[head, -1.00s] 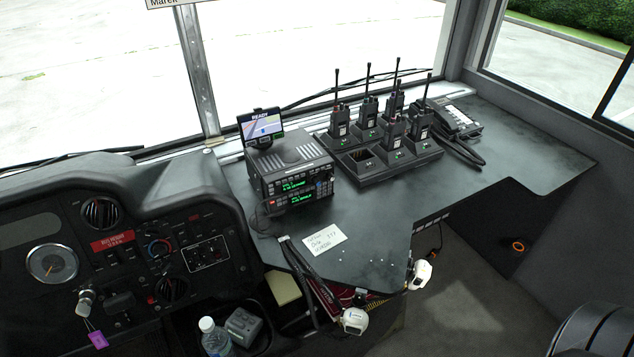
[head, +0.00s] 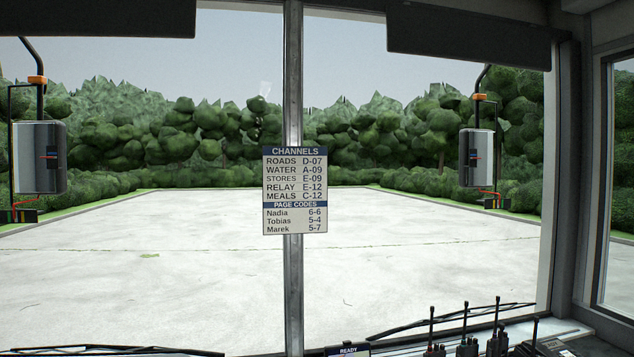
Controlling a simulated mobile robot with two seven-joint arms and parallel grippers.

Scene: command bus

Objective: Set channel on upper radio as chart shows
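The channel chart (head: 295,190) is fixed to the windscreen's centre post, facing me. Under CHANNELS it reads ROADS D-07, WATER A-09, STORES E-09, RELAY E-12, MEALS C-12. Under PAGE CODES it reads Nadia 6-6, Tobias 5-4, Marek 5-7. The stacked radios are below the view now. Only the top of the small screen (head: 348,350), reading READY, shows at the bottom edge. Neither gripper is in the head view now.
Several handheld radios (head: 467,347) with upright antennas show at the bottom right. The windscreen post (head: 293,285) runs down the middle. Wipers lie along the glass bottom. Mirrors (head: 40,158) hang outside on both sides.

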